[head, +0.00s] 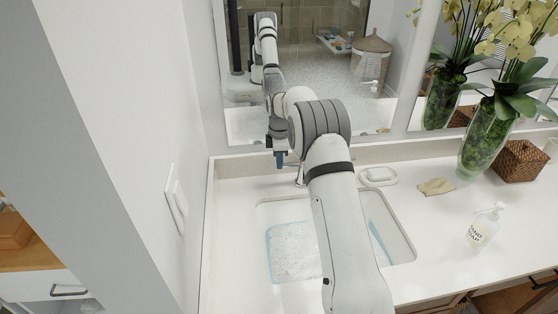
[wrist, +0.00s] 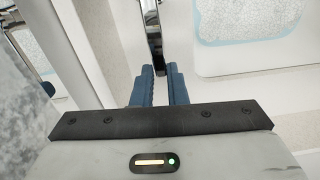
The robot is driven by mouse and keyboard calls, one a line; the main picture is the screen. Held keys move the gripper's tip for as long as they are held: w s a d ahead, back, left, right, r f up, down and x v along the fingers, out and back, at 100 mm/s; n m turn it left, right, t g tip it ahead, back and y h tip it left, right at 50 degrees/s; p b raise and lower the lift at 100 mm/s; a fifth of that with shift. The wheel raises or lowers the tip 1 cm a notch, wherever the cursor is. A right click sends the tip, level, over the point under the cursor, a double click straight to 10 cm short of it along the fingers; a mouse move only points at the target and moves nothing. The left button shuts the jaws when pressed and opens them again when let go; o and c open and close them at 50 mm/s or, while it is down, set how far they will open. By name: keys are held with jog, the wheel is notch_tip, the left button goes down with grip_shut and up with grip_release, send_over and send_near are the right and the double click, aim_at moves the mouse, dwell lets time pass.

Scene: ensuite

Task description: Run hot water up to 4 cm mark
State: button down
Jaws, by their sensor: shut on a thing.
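The white sink (head: 262,213) is set in the counter. No 4 cm mark is legible, and I cannot tell the water level. The chrome faucet (head: 300,178) stands behind the sink, largely hidden by my arm. In the wrist view a chrome faucet part (wrist: 152,35) runs between the blue fingers of my gripper (wrist: 160,75), which are shut on it. My gripper (head: 281,160) points down at the faucet in the head view.
A vase of orchids (head: 486,140) and a woven basket (head: 519,161) stand farther right. The mirror is close behind the faucet; a wall is left.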

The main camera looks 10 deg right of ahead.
jog(key=c, duration=1.4)
grip_release()
jog(key=shift+c, duration=0.2)
jog(key=shift+r, duration=0.1)
notch_tip(320, 180, up, 8)
jog(key=b, duration=0.1)
jog(key=shift+f, duration=0.2)
